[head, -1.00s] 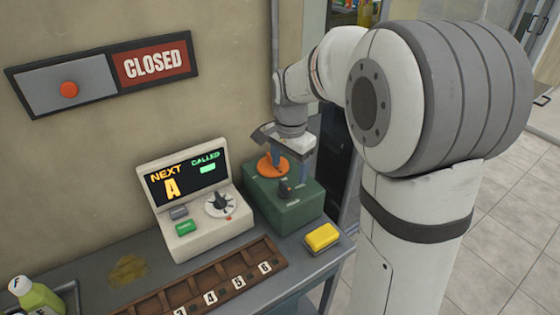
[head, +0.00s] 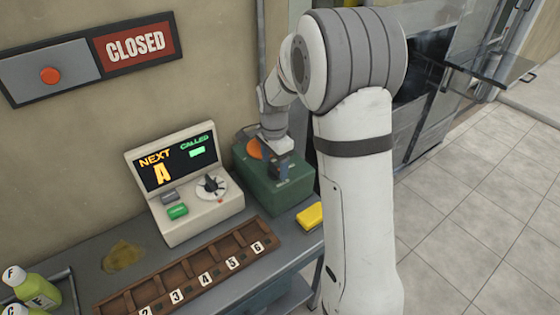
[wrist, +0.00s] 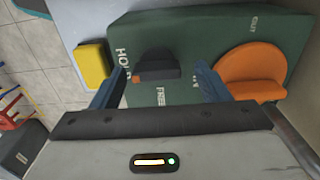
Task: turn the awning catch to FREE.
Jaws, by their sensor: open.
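The awning catch looks to be the small dark knob (wrist: 158,66) with an orange tip on the green box (wrist: 185,35). In the wrist view its tip lies near the partly covered label starting "HO" and the FREE label, pointing squarely at neither. My gripper (wrist: 163,82) is open, its two blue-grey fingers apart on either side of the knob; I cannot tell whether they touch it. In the head view my gripper (head: 278,172) is over the green box (head: 272,195) and hides the knob. An orange round handle (wrist: 250,72) sits beside the right finger, near OUT.
A yellow block (head: 310,215) lies on the bench beside the green box; it also shows in the wrist view (wrist: 92,66). The cream display console (head: 198,215) stands to the left. A numbered wooden tray (head: 190,270) lies in front.

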